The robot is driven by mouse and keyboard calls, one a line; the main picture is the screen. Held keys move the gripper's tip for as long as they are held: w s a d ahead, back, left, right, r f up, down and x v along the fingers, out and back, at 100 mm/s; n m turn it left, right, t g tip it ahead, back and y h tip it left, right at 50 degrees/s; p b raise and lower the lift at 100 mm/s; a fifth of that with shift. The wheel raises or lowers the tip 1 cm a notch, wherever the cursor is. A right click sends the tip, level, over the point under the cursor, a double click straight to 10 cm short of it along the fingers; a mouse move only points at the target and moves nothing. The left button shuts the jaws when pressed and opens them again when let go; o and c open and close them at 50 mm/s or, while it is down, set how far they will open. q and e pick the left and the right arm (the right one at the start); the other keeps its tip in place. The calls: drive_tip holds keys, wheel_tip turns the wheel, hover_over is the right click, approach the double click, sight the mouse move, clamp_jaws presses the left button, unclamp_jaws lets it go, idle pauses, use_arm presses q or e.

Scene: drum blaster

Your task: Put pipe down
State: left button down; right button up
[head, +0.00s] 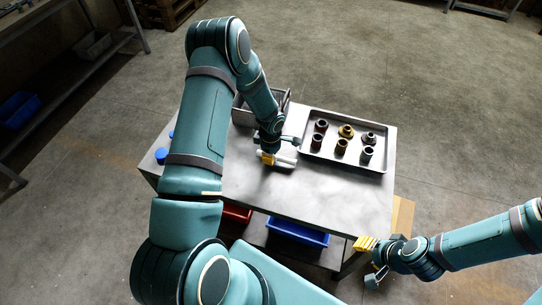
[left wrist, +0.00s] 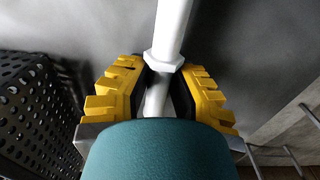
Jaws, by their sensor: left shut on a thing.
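My left gripper (head: 270,158) is over the middle of the grey table (head: 290,190), shut on a white pipe (head: 286,162). In the left wrist view, the yellow fingers of the left gripper (left wrist: 160,95) close around the pipe (left wrist: 172,30) on both sides, just below its wider collar. The pipe is low over the table top, and I cannot tell if it touches it. Part of the pipe is hidden by the gripper. My right gripper (head: 370,262) is off the table's front right corner, holding nothing that I can see.
A grey tray (head: 312,163) with several brown and brass fittings stands at the table's right. A grey bin (head: 243,112) stands behind my left gripper. Blue caps (head: 162,155) are at the left edge. Red (head: 237,212) and blue (head: 297,231) bins sit below. The table's front is clear.

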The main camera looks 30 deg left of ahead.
use_arm(q)
drive_tip(key=shift+f, duration=0.2)
drive_tip(key=shift+f, duration=0.15)
drive_tip(key=c, duration=0.9)
unclamp_jaws()
